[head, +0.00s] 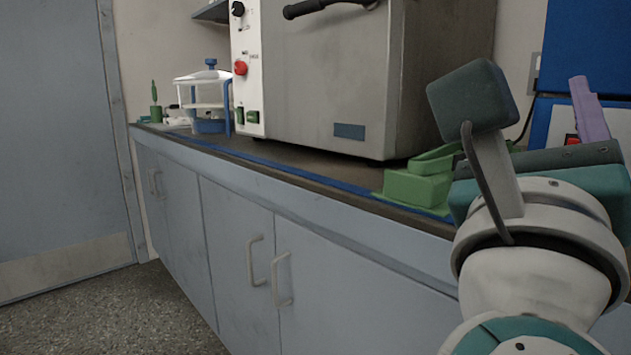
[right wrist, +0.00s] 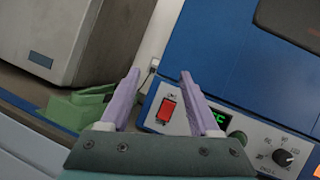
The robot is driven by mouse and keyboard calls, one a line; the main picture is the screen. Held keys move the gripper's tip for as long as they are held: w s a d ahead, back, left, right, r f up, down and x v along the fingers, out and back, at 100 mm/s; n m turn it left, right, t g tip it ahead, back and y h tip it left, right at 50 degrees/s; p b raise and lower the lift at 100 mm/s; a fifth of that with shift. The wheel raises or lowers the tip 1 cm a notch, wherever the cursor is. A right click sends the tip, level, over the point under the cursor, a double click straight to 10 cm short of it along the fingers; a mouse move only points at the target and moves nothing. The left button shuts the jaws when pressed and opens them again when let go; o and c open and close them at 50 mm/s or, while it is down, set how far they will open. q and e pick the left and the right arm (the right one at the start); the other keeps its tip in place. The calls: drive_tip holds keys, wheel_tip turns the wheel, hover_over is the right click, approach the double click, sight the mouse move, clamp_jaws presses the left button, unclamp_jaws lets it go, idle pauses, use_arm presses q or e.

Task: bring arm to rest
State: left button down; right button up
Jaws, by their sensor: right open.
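My right gripper (right wrist: 158,88) is open in the right wrist view, its two purple fingers apart with nothing between them. In the head view it is at the right, where one purple finger (head: 591,112) shows above the teal and grey wrist. It is raised in front of the counter, before a blue machine (head: 588,45). My left gripper is in neither view.
A counter (head: 290,168) over grey cabinets (head: 230,255) runs along the wall. On it stand a large metal oven-like box (head: 330,80), a green block-shaped holder (head: 417,187) and a clear container with a blue base (head: 208,126). A door (head: 50,130) is at left; the floor before it is clear.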

drive_tip(key=s+a+r+n+g+y+p, duration=0.1)
drive_tip(key=a+r+n+y+p, duration=0.5)
drive_tip(key=n+y+p, duration=0.65)
drive_tip(key=s+a+r+n+g+y+p, duration=0.1)
drive_tip(key=a+r+n+y+p, duration=0.6)
drive_tip(key=n, duration=1)
drive_tip(key=s+d+r+n+g+h+p, duration=0.1)
drive_tip(key=s+d+n+g+h+p, duration=0.2)
drive_tip(key=s+d+n+g+p, duration=0.55)
drive_tip(key=s+d+r+n+g+h+p, duration=0.25)
drive_tip(key=s+d+g+p, duration=0.25)
drive_tip(key=s+p, duration=0.65)
use_arm(q)
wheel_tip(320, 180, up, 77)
drive_tip(key=p, duration=3.3)
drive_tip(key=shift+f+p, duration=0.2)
drive_tip(key=shift+p, duration=0.2)
use_arm(e)
wheel_tip(320, 180, up, 33)
drive_tip(key=shift+w+n, duration=0.1)
drive_tip(key=shift+n, duration=0.15)
